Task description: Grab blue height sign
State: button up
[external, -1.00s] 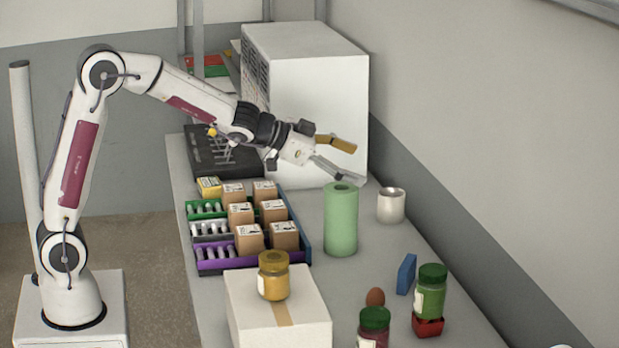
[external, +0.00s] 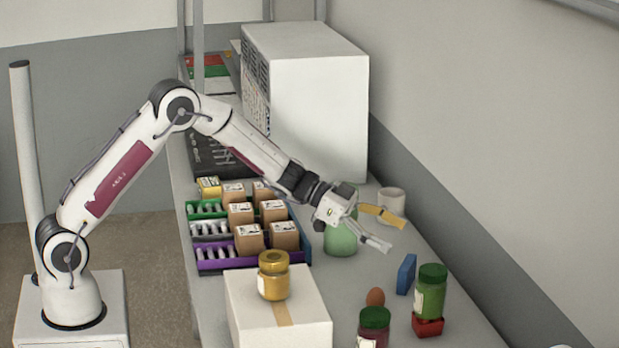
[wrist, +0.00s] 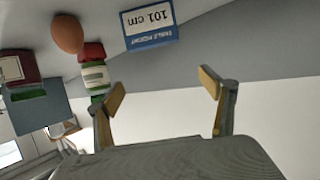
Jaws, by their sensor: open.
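The blue height sign (external: 406,274) stands on the table near the wall, to the left of the green-lidded jar in the external view. In the wrist view the sign (wrist: 150,24) appears upside down at the top, a blue and white plate reading "101 cm". My gripper (external: 386,229) is open and empty, above the table and farther back than the sign. In the wrist view my gripper's fingertips (wrist: 164,90) are spread apart, with the sign beyond them and not between them.
A green jar (external: 431,290) stands on a red block (external: 428,327) beside the sign. An egg (external: 375,298) and a dark red jar (external: 373,325) are nearby. A green cylinder (external: 341,240) is partly behind my gripper, and a cup (external: 391,204) is behind it. A box (external: 250,315) bears a yellow jar (external: 273,277).

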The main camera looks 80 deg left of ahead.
aim_at(407, 272)
jog(key=shift+f, duration=0.15)
jog(key=shift+f, duration=2.9)
jog(key=shift+f, duration=0.45)
jog(key=shift+w+d+f, duration=0.1)
jog(key=shift+d+f, duration=0.05)
jog(key=shift+f, duration=0.1)
jog(key=shift+x, duration=2.3)
jog(key=c, duration=1.2)
